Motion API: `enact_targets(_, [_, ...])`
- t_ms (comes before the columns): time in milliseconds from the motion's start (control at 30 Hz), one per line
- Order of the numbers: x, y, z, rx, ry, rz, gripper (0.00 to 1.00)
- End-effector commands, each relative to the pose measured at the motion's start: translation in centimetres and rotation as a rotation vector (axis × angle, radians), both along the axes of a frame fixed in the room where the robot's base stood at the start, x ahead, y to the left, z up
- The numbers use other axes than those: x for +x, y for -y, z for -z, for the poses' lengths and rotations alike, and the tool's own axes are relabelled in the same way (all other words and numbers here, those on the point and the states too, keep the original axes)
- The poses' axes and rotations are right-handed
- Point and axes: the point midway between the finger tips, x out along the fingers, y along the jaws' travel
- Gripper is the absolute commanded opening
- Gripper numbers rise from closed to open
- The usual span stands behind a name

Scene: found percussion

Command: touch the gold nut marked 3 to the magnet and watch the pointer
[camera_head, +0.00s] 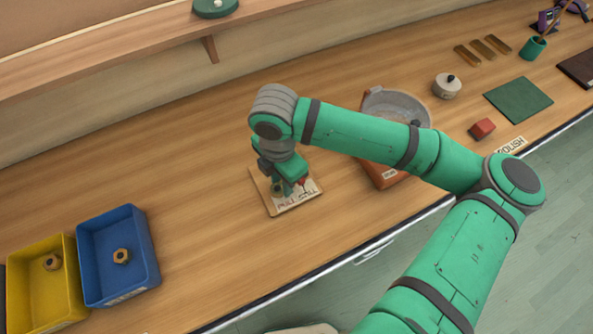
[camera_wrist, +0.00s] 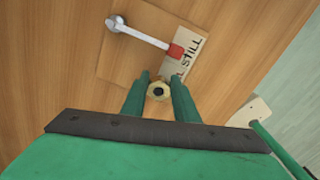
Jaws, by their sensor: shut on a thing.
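My gripper (camera_head: 284,188) is shut on a gold nut (camera_wrist: 158,92), held between the two fingertips (camera_wrist: 158,78). The nut's number cannot be read. The gripper is over or beside a square wooden board (camera_wrist: 118,60), which also shows in the head view (camera_head: 272,207). On the board is a silver arm (camera_wrist: 143,37) with a round pivot and a red end (camera_wrist: 176,50). The red end lies at a white label (camera_wrist: 190,58) on which "STILL" can be read. The nut appears apart from the red end. I cannot tell which part is the magnet.
A blue tray (camera_head: 147,245) and a yellow tray (camera_head: 72,287) at the left each hold a nut. An orange box with a grey bowl (camera_head: 398,103) stands right of the board, partly behind my arm. The bench between board and trays is clear.

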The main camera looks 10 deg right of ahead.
Motion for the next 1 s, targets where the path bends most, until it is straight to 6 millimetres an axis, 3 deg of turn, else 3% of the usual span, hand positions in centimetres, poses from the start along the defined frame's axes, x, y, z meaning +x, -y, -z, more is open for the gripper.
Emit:
enact_targets(767, [0.0, 0.0, 0.0, 0.000, 0.000, 0.000, 0.00])
enact_targets(1000, [-0.3, -1.0, 0.0, 0.001, 0.000, -0.003, 0.00])
